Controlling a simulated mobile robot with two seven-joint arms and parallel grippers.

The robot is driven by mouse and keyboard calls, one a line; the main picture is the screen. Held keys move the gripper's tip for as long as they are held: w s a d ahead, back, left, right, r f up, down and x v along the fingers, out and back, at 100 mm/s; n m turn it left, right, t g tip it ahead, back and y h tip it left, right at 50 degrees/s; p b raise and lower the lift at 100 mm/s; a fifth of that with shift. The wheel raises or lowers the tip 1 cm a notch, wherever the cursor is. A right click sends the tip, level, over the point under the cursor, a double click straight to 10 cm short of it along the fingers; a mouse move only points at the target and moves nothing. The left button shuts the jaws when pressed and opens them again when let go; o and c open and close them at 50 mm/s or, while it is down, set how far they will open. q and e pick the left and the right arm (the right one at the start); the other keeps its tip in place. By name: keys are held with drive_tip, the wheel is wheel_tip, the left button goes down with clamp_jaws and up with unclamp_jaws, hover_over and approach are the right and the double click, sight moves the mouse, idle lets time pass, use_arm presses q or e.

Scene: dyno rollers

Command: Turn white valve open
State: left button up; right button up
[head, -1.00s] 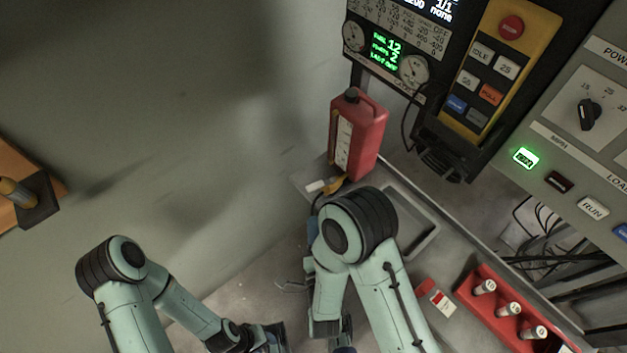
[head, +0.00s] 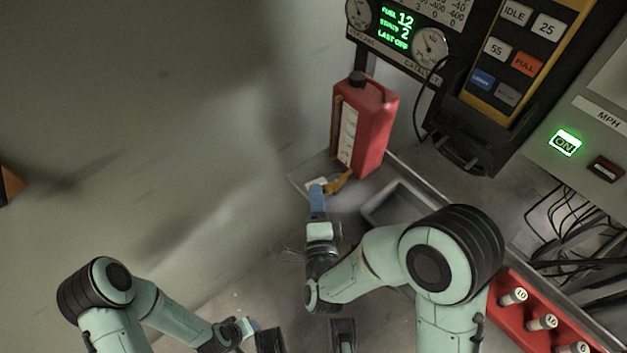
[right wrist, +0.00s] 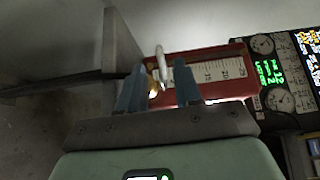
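The white valve handle (right wrist: 161,66) shows in the right wrist view as a thin pale lever beside the red fuel can, with a small yellow part below it. In the head view a small white piece (head: 320,183) and a yellow piece (head: 339,182) sit at the can's foot. My right gripper (head: 317,188) reaches up to them. In the right wrist view its blue fingers (right wrist: 158,70) are apart, with the white lever showing between them; contact cannot be told. My left gripper (head: 262,333) is low in the head view, away from the valve; its finger gap is unclear.
The red can (head: 372,125) stands on the bench's left end beside the wall. A shallow grey tray (head: 385,212) lies near my right arm. A control panel (head: 510,55) is above right; a red block with labelled white pegs (head: 515,285) is at lower right.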

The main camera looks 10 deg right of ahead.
sight(323, 182)
drive_tip(key=w, duration=0.6)
drive_tip(key=shift+w+d+r, duration=0.1)
drive_tip(key=shift+d+r, duration=0.05)
drive_tip(key=shift+d, duration=0.15)
clamp_jaws()
